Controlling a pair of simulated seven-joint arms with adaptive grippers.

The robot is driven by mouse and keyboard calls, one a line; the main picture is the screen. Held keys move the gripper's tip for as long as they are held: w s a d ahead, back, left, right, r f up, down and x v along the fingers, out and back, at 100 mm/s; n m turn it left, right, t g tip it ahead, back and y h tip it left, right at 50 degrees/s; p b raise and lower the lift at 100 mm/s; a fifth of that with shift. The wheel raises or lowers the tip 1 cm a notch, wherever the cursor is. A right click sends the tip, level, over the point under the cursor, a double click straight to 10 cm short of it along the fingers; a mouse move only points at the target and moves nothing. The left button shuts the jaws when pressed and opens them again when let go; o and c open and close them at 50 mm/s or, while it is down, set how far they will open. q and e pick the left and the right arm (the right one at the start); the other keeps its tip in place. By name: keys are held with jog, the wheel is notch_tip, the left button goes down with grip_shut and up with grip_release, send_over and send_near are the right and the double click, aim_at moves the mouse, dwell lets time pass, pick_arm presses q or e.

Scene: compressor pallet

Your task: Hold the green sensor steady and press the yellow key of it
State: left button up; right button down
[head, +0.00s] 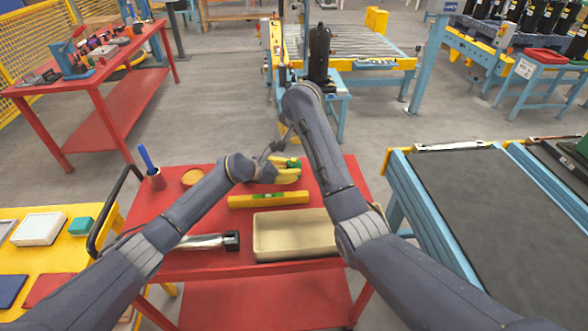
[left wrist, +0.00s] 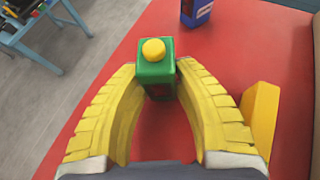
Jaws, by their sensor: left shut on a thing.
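The green sensor (left wrist: 155,68) is a small green block with a round yellow key (left wrist: 153,50) on its top. In the left wrist view it stands between the yellow finger ends of my left gripper (left wrist: 158,85), which is shut on its sides. In the head view the sensor (head: 293,163) shows as a small green patch at the fingers of my left gripper (head: 287,172), over the red table's far part.
On the red table (head: 185,262) are a yellow level (head: 268,199), a tan tray (head: 290,235), a dark-ended cylinder (head: 205,242) and a cup with a blue tool (head: 150,167). A blue object (left wrist: 197,12) stands beyond the sensor. A conveyor (head: 480,215) is at right.

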dwell(0.3)
pick_arm(q)
jog(key=o, duration=0.9)
